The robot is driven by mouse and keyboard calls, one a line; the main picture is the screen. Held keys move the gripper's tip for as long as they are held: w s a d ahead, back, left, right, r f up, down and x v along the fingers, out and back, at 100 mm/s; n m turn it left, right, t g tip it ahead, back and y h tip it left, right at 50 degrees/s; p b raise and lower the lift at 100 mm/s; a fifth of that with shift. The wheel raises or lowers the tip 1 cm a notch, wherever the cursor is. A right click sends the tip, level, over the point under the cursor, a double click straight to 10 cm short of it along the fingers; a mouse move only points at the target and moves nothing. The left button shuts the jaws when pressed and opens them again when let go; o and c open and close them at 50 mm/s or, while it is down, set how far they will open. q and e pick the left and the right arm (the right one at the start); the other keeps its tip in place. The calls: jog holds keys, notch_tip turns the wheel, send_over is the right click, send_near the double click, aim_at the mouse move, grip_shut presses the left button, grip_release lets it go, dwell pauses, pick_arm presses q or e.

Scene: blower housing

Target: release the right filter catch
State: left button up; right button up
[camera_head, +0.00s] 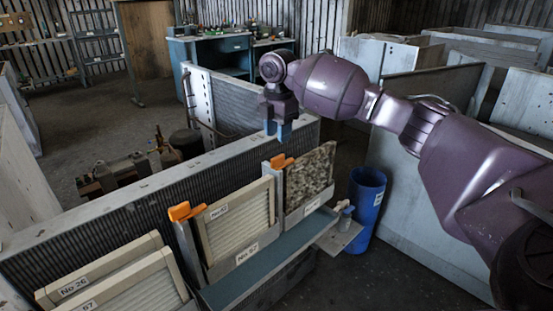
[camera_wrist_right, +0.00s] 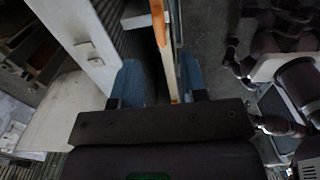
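The right filter catch (camera_head: 282,161) is an orange handle at the top of an upright post, beside a dark, dirt-speckled filter (camera_head: 310,177). My right gripper (camera_head: 278,132) points down a little above this catch, with its blue fingers apart and empty. In the right wrist view, an orange catch (camera_wrist_right: 158,22) lies ahead, roughly in line with the gap between the open fingers (camera_wrist_right: 162,80); no contact shows. A second orange catch (camera_head: 185,211) stands to the left, by a cleaner filter labelled No 57 (camera_head: 235,222). My left gripper is not in view.
A long grey ribbed housing wall (camera_head: 150,192) runs behind the filters. A teal ledge (camera_head: 270,262) lies in front. Framed filters (camera_head: 110,270) stand at lower left. A blue bin (camera_head: 366,196) stands right of the ledge, by a pale panel (camera_head: 420,220).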

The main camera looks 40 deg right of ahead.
aim_at(277, 156)
notch_tip(277, 156, down, 8)
jog(key=shift+f+b, duration=0.15)
jog(key=shift+b, duration=0.7)
grip_shut()
